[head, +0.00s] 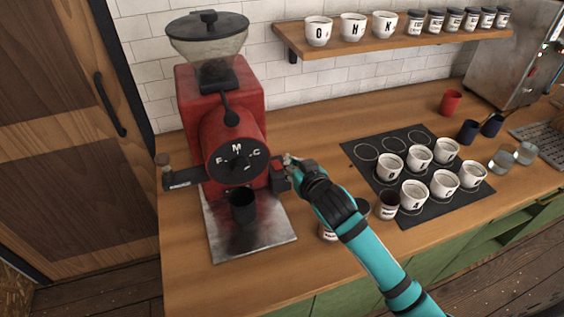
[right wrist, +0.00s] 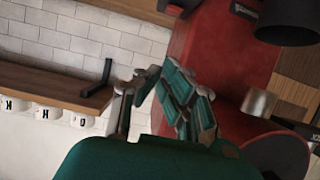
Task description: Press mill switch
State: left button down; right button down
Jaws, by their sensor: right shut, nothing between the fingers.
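The red mill (head: 218,100) stands at the left of the counter, with a clear hopper on top and a black dial (head: 237,160) marked F, M and C. A small dark and red part (head: 279,181) sticks out at its right side; I cannot tell whether it is the switch. My right gripper (head: 289,161) is shut and empty, just right of the mill and close above that part; contact is unclear. In the right wrist view, the gripper's fingers (right wrist: 158,76) are in front of the mill's red body (right wrist: 222,45). My left gripper is not in view.
A dark cup (head: 243,206) stands on the metal plate (head: 262,238) below the dial. Several lettered cups stand on a black mat (head: 358,150) to the right, partly near my right arm. A wall shelf (head: 290,42) holds cups and jars. The counter behind the gripper is clear.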

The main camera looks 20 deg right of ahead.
jog(key=shift+w, duration=0.1)
jog(key=p, duration=0.2)
send_over(281, 169)
notch_tip(281, 169, down, 4)
jog(key=shift+r, duration=0.25)
jog(key=f, duration=0.1)
jog(key=f+p, duration=0.1)
jog(key=shift+s+f, duration=0.2)
jog(key=shift+f, duration=0.15)
jog(key=shift+s+f, duration=0.15)
jog(key=shift+f, duration=0.55)
jog(key=shift+f, duration=0.15)
